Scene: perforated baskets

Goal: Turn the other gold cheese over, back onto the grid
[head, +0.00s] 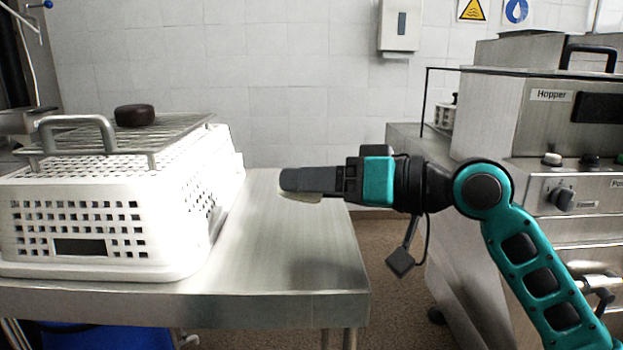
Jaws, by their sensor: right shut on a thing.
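My right gripper (289,182) comes in from the right and points left. It is shut on a pale cream-yellow cheese (302,196), and only a thin strip of it shows below the fingers. The gripper holds it above the steel table, to the right of the basket. The wire grid (180,128) lies on top of the white basket. A dark brown round cheese (134,115) lies on the grid. No other gold cheese shows on the grid. My left gripper is not in view.
The white perforated basket (100,222) stands on the left of the steel table (275,265); a metal handle (77,132) rises at the grid's left. The table between basket and gripper is clear. A machine marked Hopper (500,120) stands at the right.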

